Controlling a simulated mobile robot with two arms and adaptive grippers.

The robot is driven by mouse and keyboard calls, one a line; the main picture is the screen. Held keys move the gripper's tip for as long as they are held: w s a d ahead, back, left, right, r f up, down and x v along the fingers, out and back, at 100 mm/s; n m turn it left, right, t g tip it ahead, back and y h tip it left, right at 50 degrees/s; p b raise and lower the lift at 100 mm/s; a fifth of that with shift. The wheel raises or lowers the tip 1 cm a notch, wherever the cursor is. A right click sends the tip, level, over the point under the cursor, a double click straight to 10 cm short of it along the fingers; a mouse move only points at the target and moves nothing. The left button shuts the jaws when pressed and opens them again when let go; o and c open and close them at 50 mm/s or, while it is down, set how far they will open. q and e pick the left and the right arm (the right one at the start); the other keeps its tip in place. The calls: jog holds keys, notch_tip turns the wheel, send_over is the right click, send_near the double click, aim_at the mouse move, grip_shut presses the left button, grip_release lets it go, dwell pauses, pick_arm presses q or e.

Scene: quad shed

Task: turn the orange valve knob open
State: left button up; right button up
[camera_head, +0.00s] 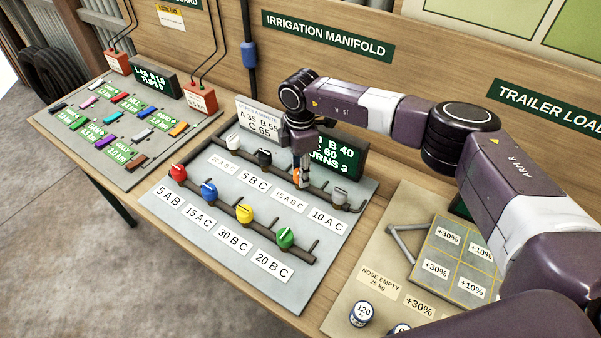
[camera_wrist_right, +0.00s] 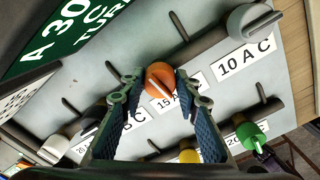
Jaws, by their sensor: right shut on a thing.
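The orange valve knob (camera_head: 297,175) sits in the back row of the irrigation manifold board (camera_head: 330,240), above a label that begins with 15 A. My right gripper (camera_head: 301,158) reaches down over it and hides most of it in the head view. In the right wrist view the orange knob (camera_wrist_right: 160,76) lies between the tips of the two blue-padded fingers of my right gripper (camera_wrist_right: 158,84), which is shut on it. The knob's exact turn angle is hard to tell. My left gripper is not in view.
A grey knob (camera_head: 338,196) and a black knob (camera_head: 264,156) flank the orange one. Red, blue, yellow (camera_head: 244,212) and green (camera_head: 285,238) knobs form the front row. A green display (camera_head: 345,158) stands close behind the gripper, beside a white sign (camera_head: 258,121).

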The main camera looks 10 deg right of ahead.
jog(key=n+b, duration=0.3)
jog(key=n, duration=0.1)
jog(key=shift+f, duration=0.1)
jog(key=n+b, duration=0.3)
jog(key=n, duration=0.2)
jog(key=shift+b, duration=0.3)
jog(key=n+b, duration=0.3)
jog(key=n, duration=0.1)
jog(key=shift+w, duration=0.1)
jog(key=shift+r+n+b, duration=0.2)
jog(key=shift+n+b, duration=0.6)
jog(key=shift+n, duration=0.9)
jog(key=o, duration=1.2)
jog(key=shift+c, duration=0.2)
notch_tip(320, 180, up, 12)
